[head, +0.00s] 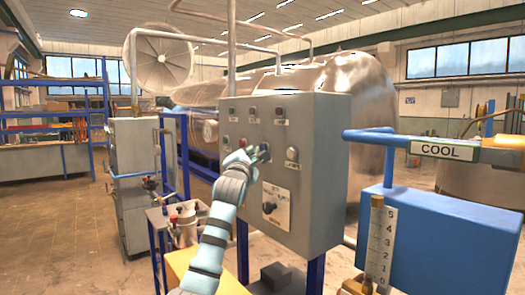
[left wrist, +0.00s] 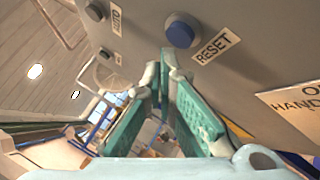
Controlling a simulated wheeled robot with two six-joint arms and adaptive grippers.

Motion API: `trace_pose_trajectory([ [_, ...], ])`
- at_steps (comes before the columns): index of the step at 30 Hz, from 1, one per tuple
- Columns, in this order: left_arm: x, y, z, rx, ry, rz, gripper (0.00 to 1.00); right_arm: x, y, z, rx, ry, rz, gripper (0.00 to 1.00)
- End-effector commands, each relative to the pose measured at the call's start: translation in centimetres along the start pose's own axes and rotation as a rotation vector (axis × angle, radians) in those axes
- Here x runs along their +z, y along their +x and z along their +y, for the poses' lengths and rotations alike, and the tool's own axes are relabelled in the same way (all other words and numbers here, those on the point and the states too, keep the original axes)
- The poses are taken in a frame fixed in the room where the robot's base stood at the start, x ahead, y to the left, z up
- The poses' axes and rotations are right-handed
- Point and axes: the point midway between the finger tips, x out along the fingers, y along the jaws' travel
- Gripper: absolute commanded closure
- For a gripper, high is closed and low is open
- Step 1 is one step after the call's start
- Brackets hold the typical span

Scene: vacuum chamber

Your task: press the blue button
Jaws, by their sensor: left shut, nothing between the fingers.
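The blue button (head: 264,147) is on the front of a grey control panel (head: 325,125). My left gripper (head: 250,150) is shut and empty, close in front of the panel and just left of the button in the head view. In the left wrist view its fingertips (left wrist: 160,68) point toward the panel, a little below the button. Whether they touch the panel is unclear. My right gripper is in neither view.
A blue pipe with a COOL sign (head: 447,151) and a blue box (head: 440,240) stand at the right. A large metal tank (head: 370,85) is behind the panel.

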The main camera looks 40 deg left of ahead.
Motion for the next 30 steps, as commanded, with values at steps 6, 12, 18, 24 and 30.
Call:
trace_pose_trajectory([
  [6, -1.3, -1.5, 0.7, 0.002, 0.0, 0.0, 1.0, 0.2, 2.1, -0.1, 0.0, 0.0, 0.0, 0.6],
  [12, -2.3, -2.9, 1.7, 0.003, 0.001, 0.0, 1.0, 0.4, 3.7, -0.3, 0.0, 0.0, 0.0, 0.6],
  [18, -2.5, -3.4, 2.3, 0.001, 0.001, 0.0, 1.0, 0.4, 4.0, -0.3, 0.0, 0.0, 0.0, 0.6],
  [24, -2.5, -3.3, 2.4, 0.0, 0.001, 0.0, 1.0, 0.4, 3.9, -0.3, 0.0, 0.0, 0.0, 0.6],
  [30, -2.5, -3.3, 2.3, 0.0, 0.001, 0.0, 1.0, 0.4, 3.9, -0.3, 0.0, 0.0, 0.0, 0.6],
])
